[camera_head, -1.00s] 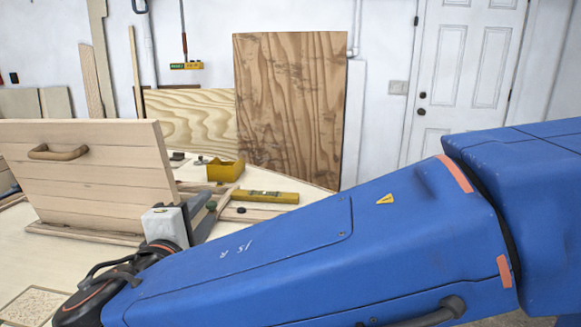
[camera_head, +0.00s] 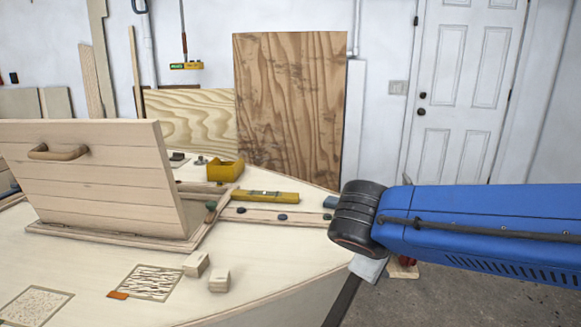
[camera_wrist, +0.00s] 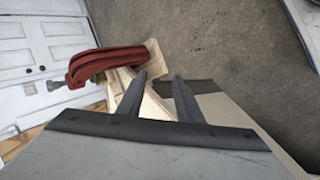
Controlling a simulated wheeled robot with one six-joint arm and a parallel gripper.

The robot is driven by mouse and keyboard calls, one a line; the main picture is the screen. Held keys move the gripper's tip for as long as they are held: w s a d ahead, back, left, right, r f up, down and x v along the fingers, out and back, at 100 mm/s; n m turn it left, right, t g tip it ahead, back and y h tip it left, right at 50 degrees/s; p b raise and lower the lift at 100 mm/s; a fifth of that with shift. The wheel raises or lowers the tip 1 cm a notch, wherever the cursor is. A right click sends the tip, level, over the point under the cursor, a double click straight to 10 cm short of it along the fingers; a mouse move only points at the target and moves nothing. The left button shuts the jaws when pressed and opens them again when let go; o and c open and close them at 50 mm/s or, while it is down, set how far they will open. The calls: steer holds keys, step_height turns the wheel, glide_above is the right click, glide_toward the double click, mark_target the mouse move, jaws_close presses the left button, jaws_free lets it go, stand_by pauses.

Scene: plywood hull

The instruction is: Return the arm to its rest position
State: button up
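My arm reaches in from the right edge in the head view, bent at a dark rounded wrist joint beside the right edge of the workbench-like plywood deck (camera_head: 270,270). My gripper (camera_wrist: 159,76) shows in the wrist view as two dark fingers set apart, with nothing between them. In the head view only its pale body and a dark finger pointing down show below the wrist joint, off the deck's edge.
A raised hatch lid (camera_head: 90,175) stands on the deck at left. Two small wood blocks (camera_head: 219,281), a yellow level (camera_head: 265,196) and a yellow holder (camera_head: 225,171) lie on the deck. A red clamp (camera_wrist: 105,62) is near my gripper. Concrete floor is clear at right.

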steer(key=s+d+f+m+g+y, duration=0.1)
steer(key=s+d+f+m+y, duration=0.1)
steer(key=s, duration=0.4)
steer(key=s+d+f+m+y, duration=0.3)
steer(key=s+d+f+m, duration=0.2)
steer(key=s+d+m, duration=0.1)
steer(key=shift+s+f+m+g, duration=0.3)
steer(key=shift+s+m+g, duration=0.1)
steer(key=shift+s+m, duration=0.15)
